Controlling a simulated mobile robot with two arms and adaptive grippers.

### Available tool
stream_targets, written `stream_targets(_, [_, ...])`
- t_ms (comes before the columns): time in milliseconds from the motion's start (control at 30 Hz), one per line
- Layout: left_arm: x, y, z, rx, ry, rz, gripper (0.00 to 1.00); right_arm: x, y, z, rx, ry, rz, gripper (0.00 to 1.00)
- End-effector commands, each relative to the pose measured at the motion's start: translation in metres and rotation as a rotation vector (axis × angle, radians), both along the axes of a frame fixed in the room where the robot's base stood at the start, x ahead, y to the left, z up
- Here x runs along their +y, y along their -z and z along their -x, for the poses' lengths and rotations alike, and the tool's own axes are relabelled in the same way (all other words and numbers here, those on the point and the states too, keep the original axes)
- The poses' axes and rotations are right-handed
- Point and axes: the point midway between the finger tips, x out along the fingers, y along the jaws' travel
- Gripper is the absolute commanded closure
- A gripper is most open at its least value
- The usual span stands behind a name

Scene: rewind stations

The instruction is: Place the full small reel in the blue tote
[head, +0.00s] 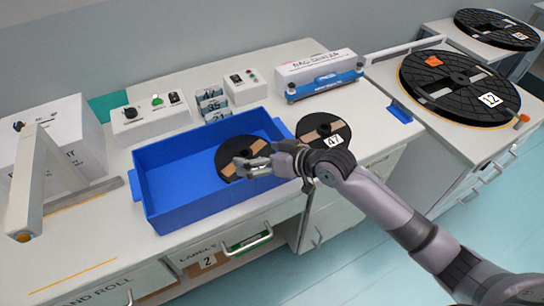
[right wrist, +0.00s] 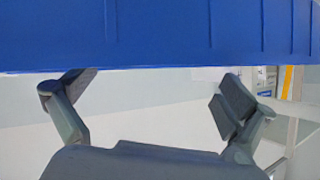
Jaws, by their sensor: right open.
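The blue tote (head: 165,165) stands on the white bench. A small black reel with a tan band (head: 229,153) shows inside the tote's right end, partly hidden by my right gripper. A second small black reel with a tan band, labelled 47 (head: 340,129), lies outside the tote, just right of it, partly behind my right arm. My right gripper (head: 242,168) is over the tote's right end, open. In the right wrist view its fingers (right wrist: 145,110) are apart with nothing between them, and the tote's blue wall fills the top. My left gripper is out of view.
Control boxes (head: 150,118) and small numbered cards (head: 212,103) stand behind the tote. A bag sealer (head: 320,75) sits at the back. A large reel labelled 12 (head: 430,75) lies on the right bench. A grey upright arm-like fixture (head: 28,185) stands left of the tote.

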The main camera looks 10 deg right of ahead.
Motion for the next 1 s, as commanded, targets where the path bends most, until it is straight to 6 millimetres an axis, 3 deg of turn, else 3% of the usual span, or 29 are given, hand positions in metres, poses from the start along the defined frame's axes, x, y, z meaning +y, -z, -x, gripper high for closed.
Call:
stream_targets(100, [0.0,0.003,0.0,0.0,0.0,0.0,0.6,-0.017,-0.01,0.016,-0.001,0.0,0.002,0.0])
stream_targets(333, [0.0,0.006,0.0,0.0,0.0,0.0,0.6,-0.036,-0.025,0.035,0.001,0.0,0.001,0.0])
stream_targets(1000, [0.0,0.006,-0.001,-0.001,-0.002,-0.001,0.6,-0.038,-0.028,0.038,0.001,0.0,-0.001,0.0])
